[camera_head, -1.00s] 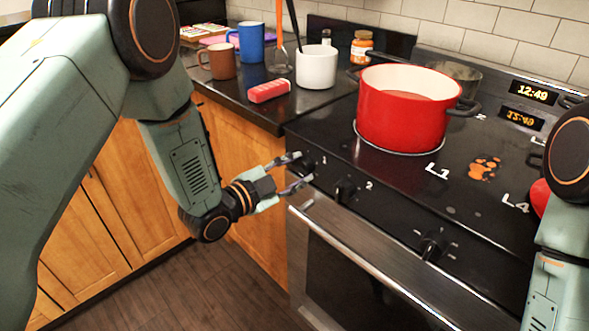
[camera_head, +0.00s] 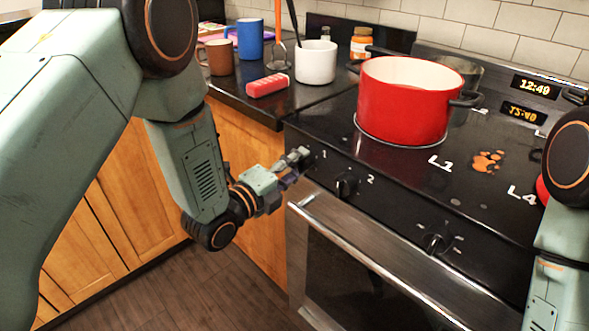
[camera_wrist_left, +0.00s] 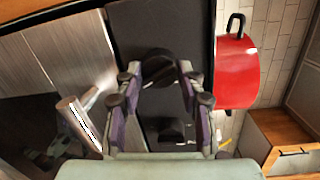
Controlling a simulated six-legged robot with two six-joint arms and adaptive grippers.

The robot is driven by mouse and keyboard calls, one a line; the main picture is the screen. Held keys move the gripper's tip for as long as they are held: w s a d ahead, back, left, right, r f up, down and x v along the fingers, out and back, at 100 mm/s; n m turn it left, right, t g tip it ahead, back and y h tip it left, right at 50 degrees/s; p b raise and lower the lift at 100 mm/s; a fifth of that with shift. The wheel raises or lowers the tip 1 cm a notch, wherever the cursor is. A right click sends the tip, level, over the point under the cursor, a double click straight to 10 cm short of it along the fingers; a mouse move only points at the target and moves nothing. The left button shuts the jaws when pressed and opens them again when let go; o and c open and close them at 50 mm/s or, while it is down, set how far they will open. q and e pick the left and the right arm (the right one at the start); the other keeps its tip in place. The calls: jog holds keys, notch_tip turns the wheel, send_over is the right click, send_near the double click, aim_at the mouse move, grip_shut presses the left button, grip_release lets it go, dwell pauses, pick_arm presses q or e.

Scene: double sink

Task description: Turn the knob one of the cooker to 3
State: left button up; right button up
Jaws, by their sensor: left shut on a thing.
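Knob one (camera_head: 306,157) is the black knob beside the "1" mark at the left end of the cooker's front panel. My left gripper (camera_head: 297,163) is at this knob, shut on it, and hides most of it. In the left wrist view the dark round knob (camera_wrist_left: 157,65) sits between the two fingertips (camera_wrist_left: 160,75). Its pointer direction is hard to read. The cooker (camera_head: 395,210) is black, with knob two (camera_head: 346,186) and another knob (camera_head: 434,243) further right. My right arm shows at the right edge; its gripper is out of view.
A red pot (camera_head: 404,105) stands on the hob behind the knobs. The silver oven handle (camera_head: 370,255) runs below the panel, close to my left gripper. A white mug (camera_head: 316,64), blue mug (camera_head: 250,40), brown mug (camera_head: 218,57) and red block (camera_head: 267,85) are on the counter.

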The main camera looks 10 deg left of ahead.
pick_arm(q)
jog(key=m+b, duration=0.2)
jog(key=m, duration=0.2)
jog(key=shift+r+m, duration=0.1)
jog(key=shift+m, duration=0.3)
jog(key=shift+t, duration=0.3)
jog(key=o, duration=1.2)
jog(key=shift+d, duration=0.1)
jog(key=v, duration=1.2)
